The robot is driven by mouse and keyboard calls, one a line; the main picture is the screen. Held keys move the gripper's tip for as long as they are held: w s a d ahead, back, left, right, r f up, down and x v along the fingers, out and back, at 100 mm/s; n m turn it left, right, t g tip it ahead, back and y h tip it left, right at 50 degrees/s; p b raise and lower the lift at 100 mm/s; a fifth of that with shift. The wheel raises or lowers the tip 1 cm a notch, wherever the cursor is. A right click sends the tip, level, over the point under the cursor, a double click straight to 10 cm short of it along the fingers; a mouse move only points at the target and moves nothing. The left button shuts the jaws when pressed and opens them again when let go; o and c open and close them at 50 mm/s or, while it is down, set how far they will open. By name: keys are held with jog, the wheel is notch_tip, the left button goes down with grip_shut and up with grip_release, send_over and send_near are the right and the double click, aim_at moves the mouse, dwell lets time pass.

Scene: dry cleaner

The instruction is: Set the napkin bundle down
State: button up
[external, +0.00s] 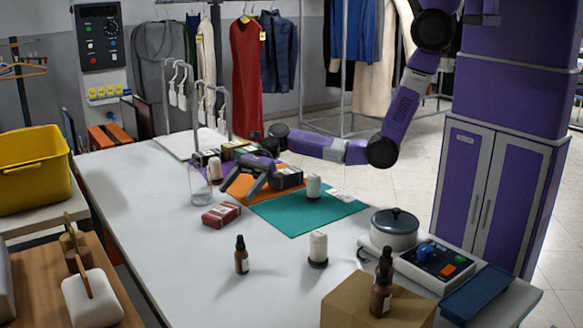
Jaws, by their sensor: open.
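My gripper (243,184) is open, low over the near-left side of the orange mat (262,190), and nothing shows held between its fingers. A dark banded block (287,178) lies just right of it, at the mat's edge. A red banded block (221,215) lies on the bare table in front of and left of the gripper, apart from it. I cannot tell for sure which block is the napkin bundle. More dark and olive blocks (238,151) sit behind the gripper, partly hidden by my arm.
A glass (199,186) stands close left of my gripper. The table's left front (165,235) is clear.

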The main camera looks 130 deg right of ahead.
jog(key=shift+v, duration=1.45)
jog(key=shift+w, duration=0.1)
